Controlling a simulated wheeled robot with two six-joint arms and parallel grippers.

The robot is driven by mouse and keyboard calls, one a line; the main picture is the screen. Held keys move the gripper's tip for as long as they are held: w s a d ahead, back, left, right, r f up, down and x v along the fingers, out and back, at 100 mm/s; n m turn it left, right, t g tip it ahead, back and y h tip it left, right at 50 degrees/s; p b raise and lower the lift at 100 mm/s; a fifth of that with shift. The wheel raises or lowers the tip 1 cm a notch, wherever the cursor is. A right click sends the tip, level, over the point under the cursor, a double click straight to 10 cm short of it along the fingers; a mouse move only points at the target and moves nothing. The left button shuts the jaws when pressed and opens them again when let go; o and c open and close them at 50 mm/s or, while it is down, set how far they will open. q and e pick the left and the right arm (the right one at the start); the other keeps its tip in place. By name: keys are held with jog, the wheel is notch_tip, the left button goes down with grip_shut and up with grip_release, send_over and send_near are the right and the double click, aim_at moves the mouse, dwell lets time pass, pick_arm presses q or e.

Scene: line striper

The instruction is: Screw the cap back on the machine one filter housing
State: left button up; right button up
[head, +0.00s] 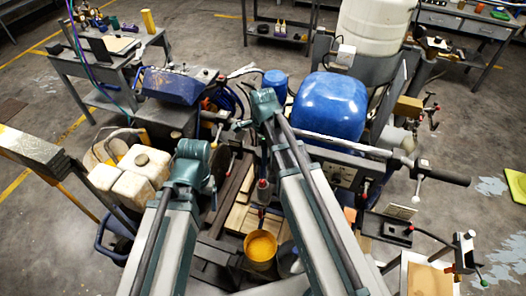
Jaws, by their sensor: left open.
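The line striper (345,170) stands in the middle, with a large blue rounded cover (330,104) and a white tank (375,30) behind it. A small upright grey and red part (262,188) shows between my arms; I cannot tell whether it is the filter housing. I cannot make out the cap. My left gripper (217,160) is over the machine's left side, small and dark against dark parts. It is open, and I see nothing held in it. My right gripper (240,124) is near the machine's middle, mostly lost among dark parts, its jaws unclear.
A yellow-filled pot (260,247) sits low between my arms. Pale jugs (142,162) stand at the left. A handlebar (440,174) sticks out to the right. A workbench (110,50) stands at the back left, with open floor around it.

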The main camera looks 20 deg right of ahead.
jog(key=shift+f+n+b, duration=0.35)
jog(key=shift+n+b, duration=0.05)
jog(key=shift+b, duration=0.05)
notch_tip(320, 180, down, 7)
jog(key=n+t+b, duration=0.1)
jog(key=n+b, duration=0.6)
jog(key=n, duration=0.4)
jog(key=shift+s+a+r+h, duration=0.15)
jog(key=shift+h, duration=0.25)
jog(key=b, duration=0.5)
send_over(263, 181)
jog(key=shift+a+f, duration=0.15)
jog(key=shift+f, duration=2.35)
jog(key=shift+f, duration=0.2)
jog(key=shift+f+b, duration=0.8)
jog(key=shift+b, duration=0.2)
jog(key=shift+f, duration=0.2)
